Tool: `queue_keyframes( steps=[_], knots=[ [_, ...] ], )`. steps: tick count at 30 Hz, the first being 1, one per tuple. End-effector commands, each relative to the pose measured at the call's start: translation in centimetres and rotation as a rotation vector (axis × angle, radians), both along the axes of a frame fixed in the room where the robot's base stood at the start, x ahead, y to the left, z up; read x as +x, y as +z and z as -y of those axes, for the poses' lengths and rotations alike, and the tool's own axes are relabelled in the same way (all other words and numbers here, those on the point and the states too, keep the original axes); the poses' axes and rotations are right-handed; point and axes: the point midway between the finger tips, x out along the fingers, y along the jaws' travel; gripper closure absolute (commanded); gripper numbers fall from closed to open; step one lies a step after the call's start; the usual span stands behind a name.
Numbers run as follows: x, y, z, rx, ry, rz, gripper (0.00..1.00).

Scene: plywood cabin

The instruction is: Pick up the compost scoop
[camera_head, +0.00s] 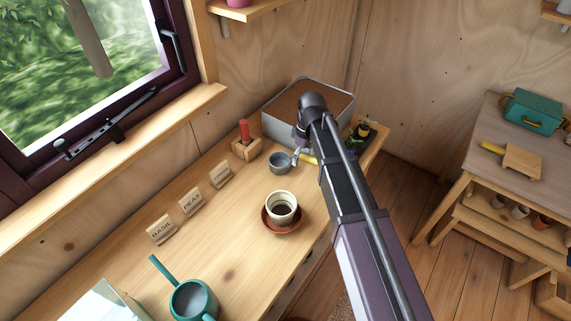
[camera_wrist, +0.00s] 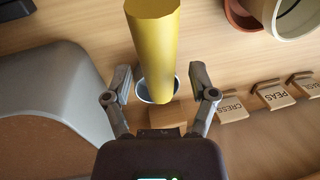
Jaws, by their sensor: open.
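The compost scoop, with a grey cup-like head (camera_head: 280,162) and a yellow handle (camera_head: 308,158), is on the wooden bench, in front of the soil tub. In the wrist view its yellow handle (camera_wrist: 152,45) looms large at the top middle, with part of the blue-grey head (camera_wrist: 143,92) showing past it. My gripper (camera_wrist: 160,84) is open, with one finger on each side of the handle and visible gaps between. In the head view my gripper (camera_head: 299,153) is beside the scoop, and my arm hides part of that area.
A grey tub of soil (camera_head: 275,127) stands behind. A wooden block with a red-handled tool (camera_head: 246,147) is left of the scoop. A cream pot (camera_head: 281,207) on a terracotta saucer (camera_head: 268,227) sits nearer, seed labels (camera_head: 191,202) line the left, and a teal watering can (camera_head: 193,302) stands in front.

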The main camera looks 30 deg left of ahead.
Motion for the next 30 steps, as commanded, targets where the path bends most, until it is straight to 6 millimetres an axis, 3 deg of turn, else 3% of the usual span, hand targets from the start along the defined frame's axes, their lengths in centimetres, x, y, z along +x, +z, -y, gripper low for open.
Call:
queue_keyframes(
  steps=[7,8,15,30],
  knots=[
    [-0.01,0.0,-0.01,0.0,0.0,0.0,0.26],
    [-0.01,0.0,-0.01,0.0,0.0,0.0,0.32],
    [-0.02,-0.01,-0.03,0.0,0.001,0.0,1.0],
    [-0.03,0.26,-0.07,0.0,0.001,0.0,1.0]
  ],
)
